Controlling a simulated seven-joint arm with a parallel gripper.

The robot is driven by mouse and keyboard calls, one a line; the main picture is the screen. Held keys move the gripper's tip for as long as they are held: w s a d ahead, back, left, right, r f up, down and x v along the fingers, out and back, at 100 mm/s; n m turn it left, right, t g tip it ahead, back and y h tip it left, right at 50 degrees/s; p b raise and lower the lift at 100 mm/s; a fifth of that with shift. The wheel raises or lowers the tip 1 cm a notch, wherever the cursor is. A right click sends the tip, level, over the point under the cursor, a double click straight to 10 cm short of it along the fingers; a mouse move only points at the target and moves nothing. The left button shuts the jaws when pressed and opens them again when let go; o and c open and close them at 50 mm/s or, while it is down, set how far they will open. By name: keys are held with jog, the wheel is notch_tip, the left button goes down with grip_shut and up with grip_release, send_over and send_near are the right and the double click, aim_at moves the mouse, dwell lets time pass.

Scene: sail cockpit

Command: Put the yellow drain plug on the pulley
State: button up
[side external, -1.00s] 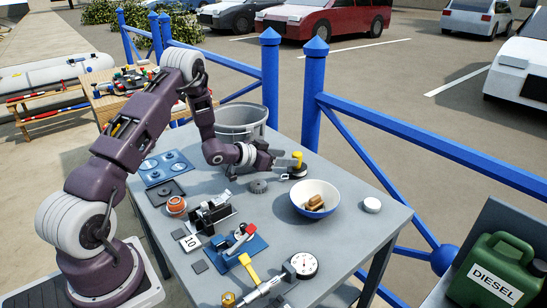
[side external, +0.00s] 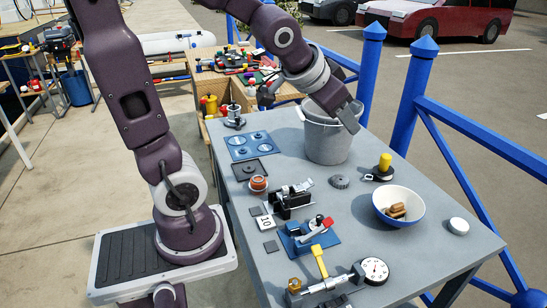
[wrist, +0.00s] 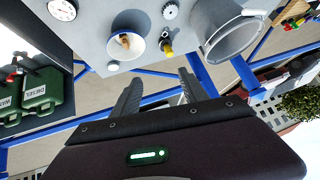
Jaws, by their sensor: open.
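The yellow drain plug (side external: 385,160) stands upright on a low black piece with a small metal loop, which looks like the pulley (side external: 379,174), on the right half of the grey table. Whether the plug is seated or only resting there is too small to tell. My gripper (side external: 352,116) is raised over the right rim of the grey bucket, well apart from the plug. In the wrist view its fingers (wrist: 160,85) are spread with nothing between them.
The grey bucket (side external: 327,148) stands behind the plug. A blue-white bowl (side external: 398,217) with brown pieces is in front of it, and a dark gear (side external: 339,182) lies to its left. A white cap (side external: 458,226) and a round gauge (side external: 374,271) are nearer. Blue railing runs behind.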

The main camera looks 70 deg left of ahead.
jog(key=s+d+g+h, duration=0.1)
jog(key=s+d, duration=0.3)
jog(key=s, duration=0.5)
jog(key=s+d+g+h, duration=0.1)
jog(key=s+d, duration=0.4)
jog(key=s, duration=0.3)
jog(key=shift+s+f+m+g+h, duration=0.3)
jog(key=shift+s+f+m, duration=0.05)
jog(key=shift+m, duration=0.05)
